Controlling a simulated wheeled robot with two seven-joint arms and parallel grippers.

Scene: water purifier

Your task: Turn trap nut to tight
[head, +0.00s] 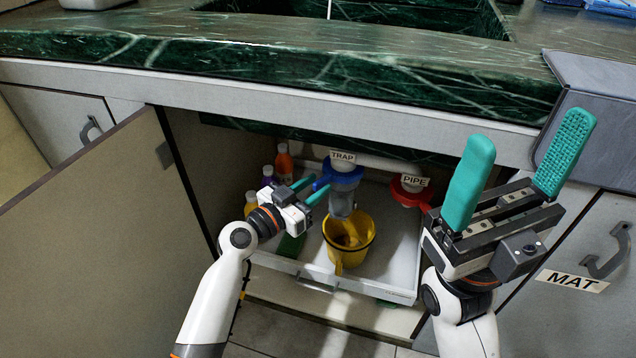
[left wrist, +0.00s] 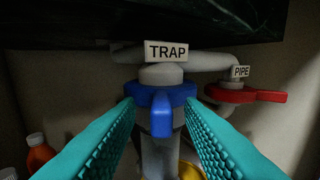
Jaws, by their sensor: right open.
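The blue trap nut (head: 343,177) sits under the white TRAP label in the cabinet below the sink. In the left wrist view the nut (left wrist: 161,100) has a lug facing the camera and lies between and beyond my left fingers. My left gripper (head: 310,187) is inside the cabinet opening, just left of the nut, with its teal fingers apart and nothing between them. Contact with the nut cannot be told. My right gripper (head: 519,160) is open and empty, raised in front of the cabinet's right side.
A red pipe valve (head: 410,193) is right of the trap. A yellow pitcher (head: 349,243) stands below it in a pull-out tray (head: 391,276). Several bottles, one orange (head: 284,162), stand at left. The open cabinet door (head: 100,235) bounds the left. The green countertop (head: 300,65) lies above.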

